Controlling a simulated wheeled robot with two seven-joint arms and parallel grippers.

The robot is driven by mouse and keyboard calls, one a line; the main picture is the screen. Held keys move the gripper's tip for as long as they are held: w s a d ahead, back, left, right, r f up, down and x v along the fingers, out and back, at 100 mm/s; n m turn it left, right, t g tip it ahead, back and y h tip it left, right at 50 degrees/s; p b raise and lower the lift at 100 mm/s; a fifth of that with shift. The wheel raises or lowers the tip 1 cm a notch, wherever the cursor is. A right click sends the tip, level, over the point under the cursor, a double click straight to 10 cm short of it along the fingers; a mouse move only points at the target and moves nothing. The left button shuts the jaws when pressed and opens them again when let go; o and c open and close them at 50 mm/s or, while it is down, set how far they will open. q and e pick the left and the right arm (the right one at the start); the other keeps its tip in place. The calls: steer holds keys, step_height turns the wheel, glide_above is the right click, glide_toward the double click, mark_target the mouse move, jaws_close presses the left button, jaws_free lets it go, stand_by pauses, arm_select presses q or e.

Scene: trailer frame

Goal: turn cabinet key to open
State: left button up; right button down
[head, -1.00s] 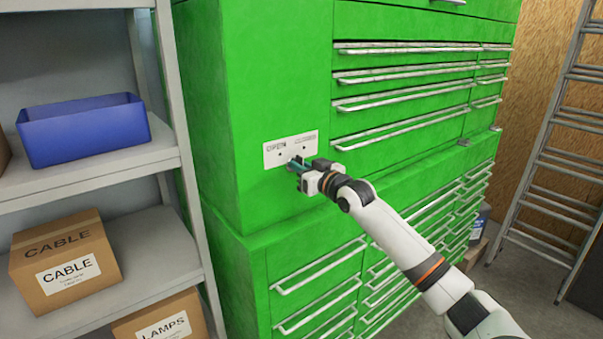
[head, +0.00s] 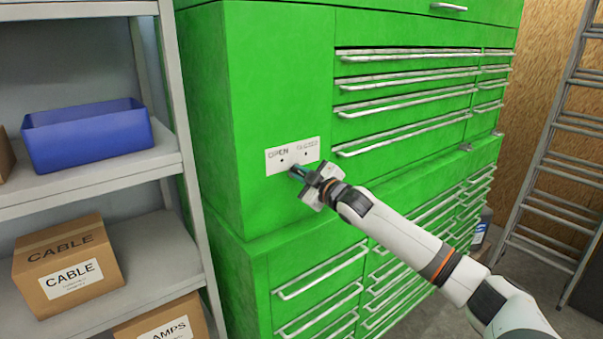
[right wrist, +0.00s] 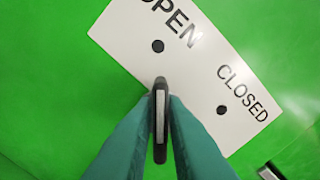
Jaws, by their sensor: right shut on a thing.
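A white plate (head: 292,155) marked OPEN on the left and CLOSED on the right, with a dot under each word, is on the green cabinet (head: 280,75). My right gripper (head: 299,172) is at the plate's lower edge. In the right wrist view its teal fingers are shut on the dark key (right wrist: 160,120), seen edge-on. The plate looks tilted there, and the key's upper end points towards the OPEN dot (right wrist: 158,46). The keyhole is hidden behind the key and fingers. My left gripper is not in view.
A grey shelf (head: 100,182) on the left holds a blue bin (head: 88,142) and cardboard boxes, one marked CABLE (head: 68,270). Drawers with bar handles (head: 405,108) are right of the plate. A ladder (head: 565,160) leans at the right.

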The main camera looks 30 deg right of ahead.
steer(key=shift+n, duration=0.3)
steer(key=c, duration=1.6)
jaws_free()
steer(key=shift+o, duration=0.2)
steer(key=shift+s+f, duration=0.1)
steer(key=s+b, duration=0.6)
steer(key=s, duration=0.5)
steer(key=shift+s+d+b, duration=0.3)
steer(key=shift+s+d, duration=0.1)
steer(key=shift+d, duration=0.05)
